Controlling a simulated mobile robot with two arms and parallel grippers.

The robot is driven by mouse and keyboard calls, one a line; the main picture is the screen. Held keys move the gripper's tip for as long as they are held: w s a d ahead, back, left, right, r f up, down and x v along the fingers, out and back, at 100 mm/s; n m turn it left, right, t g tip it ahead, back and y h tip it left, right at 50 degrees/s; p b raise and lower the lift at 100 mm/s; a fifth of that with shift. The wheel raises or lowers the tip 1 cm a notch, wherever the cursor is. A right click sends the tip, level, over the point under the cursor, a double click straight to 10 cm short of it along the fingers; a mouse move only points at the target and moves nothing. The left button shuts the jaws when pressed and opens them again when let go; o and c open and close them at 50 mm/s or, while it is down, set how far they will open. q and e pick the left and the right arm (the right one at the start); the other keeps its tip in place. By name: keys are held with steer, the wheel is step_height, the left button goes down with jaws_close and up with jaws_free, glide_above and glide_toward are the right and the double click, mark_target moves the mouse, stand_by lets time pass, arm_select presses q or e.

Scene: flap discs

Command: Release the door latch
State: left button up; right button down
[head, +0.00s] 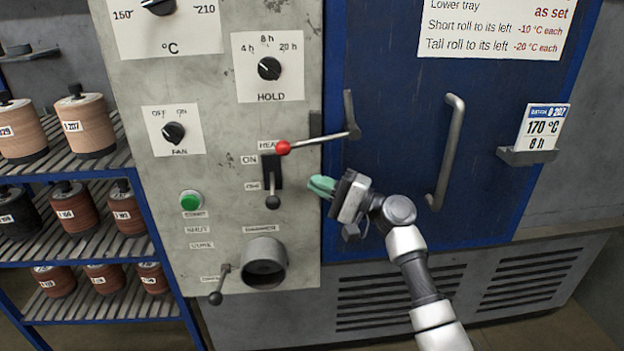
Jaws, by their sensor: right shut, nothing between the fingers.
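The door latch is a metal lever (318,140) with a red ball at its left end. It lies nearly level across the seam between the grey control panel and the blue door (400,70), with a short upright arm at its right end. My right gripper (320,186), with pale green fingertips, is shut and empty. In the picture it sits just below the latch, at the door's left edge, apart from the lever. A fixed metal door handle (447,150) stands upright to the right. My left gripper is not in view.
Left of my right gripper, the control panel (225,130) carries a heat switch (272,190) with a black knob, a green button (190,201), dials and a round vent (264,264). A rack (65,172) with several rolls stands at the left. A card holder (527,156) juts from the door.

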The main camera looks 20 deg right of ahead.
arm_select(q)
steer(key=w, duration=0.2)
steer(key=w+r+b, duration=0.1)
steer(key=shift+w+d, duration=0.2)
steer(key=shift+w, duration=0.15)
arm_select(e)
steer(key=v, duration=0.6)
steer(key=shift+s, duration=0.4)
